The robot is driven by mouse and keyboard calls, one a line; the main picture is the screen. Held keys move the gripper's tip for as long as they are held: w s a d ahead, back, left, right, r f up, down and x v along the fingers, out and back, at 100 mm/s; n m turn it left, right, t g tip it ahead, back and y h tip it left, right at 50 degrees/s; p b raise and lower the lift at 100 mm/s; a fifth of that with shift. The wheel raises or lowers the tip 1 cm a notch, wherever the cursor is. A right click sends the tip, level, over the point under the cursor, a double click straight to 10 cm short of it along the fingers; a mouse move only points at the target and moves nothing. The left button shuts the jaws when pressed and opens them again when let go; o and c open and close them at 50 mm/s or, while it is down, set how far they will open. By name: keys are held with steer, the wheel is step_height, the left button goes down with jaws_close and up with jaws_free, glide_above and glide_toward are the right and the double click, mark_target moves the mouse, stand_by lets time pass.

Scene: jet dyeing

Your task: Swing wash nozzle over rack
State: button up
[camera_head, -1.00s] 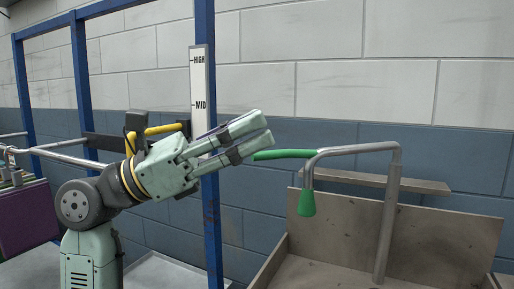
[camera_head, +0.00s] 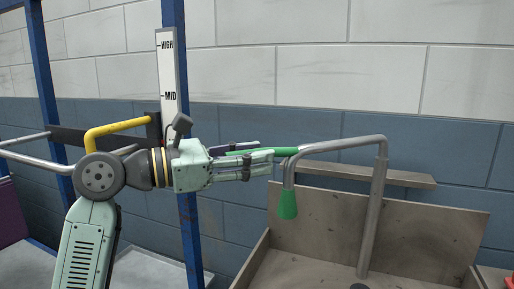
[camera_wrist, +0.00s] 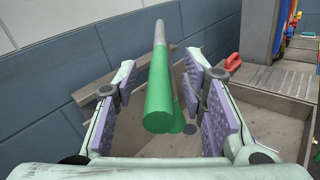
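The wash nozzle is a grey bent pipe (camera_head: 375,200) rising from a basin, with a green cone tip (camera_head: 288,205) hanging down and a green handle (camera_head: 297,151) pointing left toward my arm. My gripper (camera_head: 262,160) is level at the handle in the head view. In the wrist view the green handle (camera_wrist: 159,90) lies between the two purple-padded fingers of my gripper (camera_wrist: 170,105), with gaps on both sides. The fingers are open and do not appear to touch it. No rack can be clearly made out in the head view.
The brown basin (camera_head: 420,240) stands below the nozzle, with a narrow shelf (camera_head: 370,174) behind it against the wall. A blue post (camera_head: 190,240) with a HIGH/MID scale (camera_head: 167,75) stands behind my arm. A red handle-shaped item (camera_wrist: 262,54) shows in the wrist view.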

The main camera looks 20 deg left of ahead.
steer(key=shift+w+d, duration=0.4)
steer(key=shift+d, duration=0.05)
jaws_close()
stand_by(0.3)
stand_by(0.3)
